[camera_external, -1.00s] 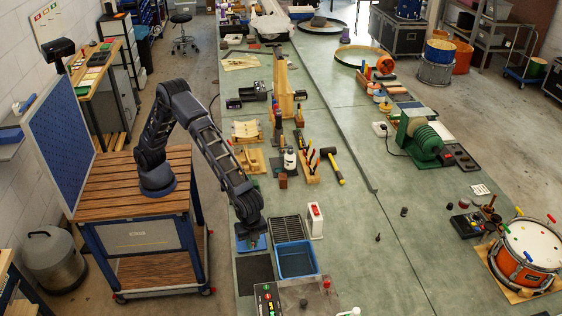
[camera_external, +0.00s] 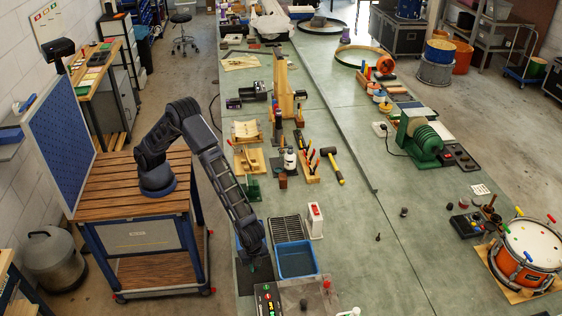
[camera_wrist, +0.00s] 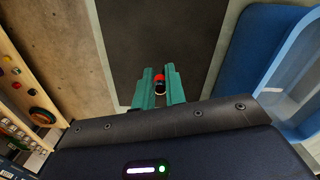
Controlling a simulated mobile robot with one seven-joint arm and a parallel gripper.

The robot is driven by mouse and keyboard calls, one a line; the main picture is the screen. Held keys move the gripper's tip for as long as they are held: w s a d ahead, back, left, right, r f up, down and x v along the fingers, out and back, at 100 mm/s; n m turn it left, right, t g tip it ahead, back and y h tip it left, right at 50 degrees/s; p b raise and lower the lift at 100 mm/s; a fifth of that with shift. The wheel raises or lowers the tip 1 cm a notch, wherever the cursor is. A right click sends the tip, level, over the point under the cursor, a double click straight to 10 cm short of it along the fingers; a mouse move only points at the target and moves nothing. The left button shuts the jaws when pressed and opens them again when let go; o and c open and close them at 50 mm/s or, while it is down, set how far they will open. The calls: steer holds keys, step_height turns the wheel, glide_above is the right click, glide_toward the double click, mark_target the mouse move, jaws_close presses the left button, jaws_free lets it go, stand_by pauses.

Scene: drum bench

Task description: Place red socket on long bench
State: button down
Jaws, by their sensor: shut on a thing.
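The red socket (camera_wrist: 159,79), red on top with a dark body, sits between the teal fingers of my gripper (camera_wrist: 159,88) in the wrist view. The fingers are shut on it. Below it in that view is a dark mat (camera_wrist: 150,35). In the external view the end of my arm is low over this mat at the near left edge of the long bench (camera_external: 380,270), a pale green top. The socket is not clear there, and I cannot tell its height above the mat.
A blue tray (camera_external: 298,262) stands just right of my arm, and it also shows in the wrist view (camera_wrist: 295,75). A dark rack (camera_external: 286,229) and a white box (camera_external: 315,220) stand behind it. A control panel (camera_external: 268,299) is in front. The bench to the right has free room.

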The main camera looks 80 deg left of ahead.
steer(key=shift+f, duration=1)
steer(key=shift+f, duration=0.1)
steer(key=c, duration=1.5)
jaws_free()
steer(key=shift+o, duration=0.2)
